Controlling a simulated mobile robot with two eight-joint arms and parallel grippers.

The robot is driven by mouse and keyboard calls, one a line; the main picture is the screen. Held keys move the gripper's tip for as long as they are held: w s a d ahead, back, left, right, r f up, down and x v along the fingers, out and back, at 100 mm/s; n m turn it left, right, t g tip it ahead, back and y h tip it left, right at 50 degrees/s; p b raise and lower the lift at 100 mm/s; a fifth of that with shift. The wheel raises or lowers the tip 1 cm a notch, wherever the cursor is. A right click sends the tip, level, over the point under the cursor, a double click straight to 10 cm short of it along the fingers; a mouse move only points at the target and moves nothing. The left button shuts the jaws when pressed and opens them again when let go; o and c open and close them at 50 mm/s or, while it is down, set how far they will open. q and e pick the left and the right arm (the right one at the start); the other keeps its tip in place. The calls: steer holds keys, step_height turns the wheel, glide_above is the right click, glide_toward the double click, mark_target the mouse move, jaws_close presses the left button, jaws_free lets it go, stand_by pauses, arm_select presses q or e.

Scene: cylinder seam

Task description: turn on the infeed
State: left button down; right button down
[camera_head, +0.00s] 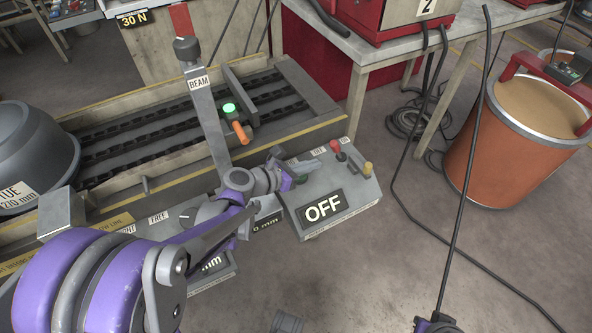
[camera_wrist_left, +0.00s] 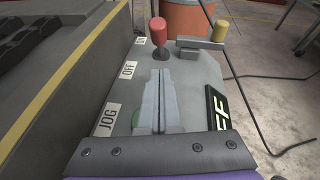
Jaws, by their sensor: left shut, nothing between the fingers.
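The grey control box (camera_head: 335,200) stands at the end of the conveyor and its display reads OFF (camera_head: 323,207). On its top is a lever with a red knob (camera_head: 335,146), beside labels. A yellow knob (camera_head: 367,169) stands on a bar to its right. The wrist view shows the red knob (camera_wrist_left: 158,30) and yellow knob (camera_wrist_left: 220,30) past my fingertips, with labels JOG (camera_wrist_left: 108,118) and OFF (camera_wrist_left: 128,69) along the left edge. My left gripper (camera_head: 316,166) is shut and empty above the panel; in the wrist view its fingers (camera_wrist_left: 160,78) hide part of a green part.
The conveyor (camera_head: 180,125) runs behind the box, with a BEAM post (camera_head: 205,115), a green lamp and an orange part beside it. A dark rounded vessel (camera_head: 35,150) is at left. An orange drum (camera_head: 525,135), a grey table and cables are at right.

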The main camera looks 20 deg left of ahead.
mark_target(337, 151)
arm_select(q)
steer(key=shift+w+d+r, duration=0.25)
steer(key=shift+w, duration=0.3)
steer(key=shift+w+d+r, duration=0.3)
steer(key=shift+w, duration=0.3)
steer(key=shift+w+d+r, duration=0.25)
steer(key=shift+w, duration=0.3)
steer(key=shift+a+r, duration=0.1)
